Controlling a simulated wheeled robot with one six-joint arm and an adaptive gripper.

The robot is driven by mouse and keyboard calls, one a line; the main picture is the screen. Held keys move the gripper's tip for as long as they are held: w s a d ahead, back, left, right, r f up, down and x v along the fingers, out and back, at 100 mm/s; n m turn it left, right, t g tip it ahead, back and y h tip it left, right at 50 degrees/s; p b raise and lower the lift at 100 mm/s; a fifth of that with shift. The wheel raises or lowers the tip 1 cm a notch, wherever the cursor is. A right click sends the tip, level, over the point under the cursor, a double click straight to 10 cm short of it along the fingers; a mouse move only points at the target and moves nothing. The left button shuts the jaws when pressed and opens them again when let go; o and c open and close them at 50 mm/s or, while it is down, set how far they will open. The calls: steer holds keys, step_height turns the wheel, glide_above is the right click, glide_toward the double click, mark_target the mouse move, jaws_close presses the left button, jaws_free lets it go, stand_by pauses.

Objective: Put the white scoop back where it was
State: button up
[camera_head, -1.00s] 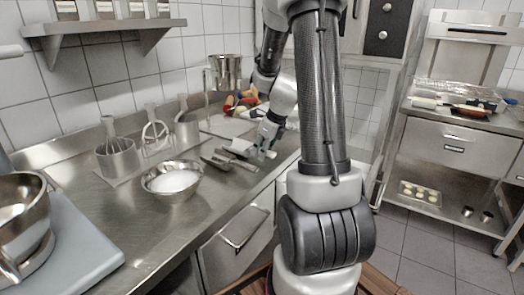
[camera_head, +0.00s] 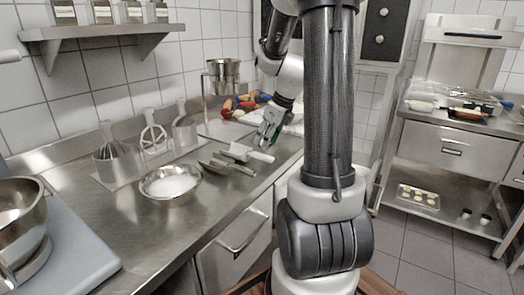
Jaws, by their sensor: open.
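A white scoop-like utensil (camera_head: 240,151) lies on the steel counter (camera_head: 135,225), its pale handle pointing right toward the counter's front edge. I cannot make out its exact shape at this size. My gripper (camera_head: 265,140) is open, just above and behind the handle, with its fingers pointing down. It appears apart from the utensil and holds nothing that I can see. Darker flat metal utensils (camera_head: 226,167) lie beside the white one, nearer to me. A steel bowl (camera_head: 171,197) of white powder stands to their left.
Whisk-like tools in holders (camera_head: 152,140) stand along the wall. A raised steel pot (camera_head: 223,70) and colourful items (camera_head: 240,104) are behind my gripper. A large steel bowl (camera_head: 20,225) stands at left.

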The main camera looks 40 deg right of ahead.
steer(key=s+a+r+n, duration=0.9)
steer(key=s+r+n, duration=0.1)
steer(key=n, duration=0.5)
steer(key=s+a+n+h, duration=0.1)
steer(key=s+a+n, duration=0.3)
steer(key=s+n, duration=0.6)
steer(key=n, duration=0.7)
steer(key=shift+r, duration=0.15)
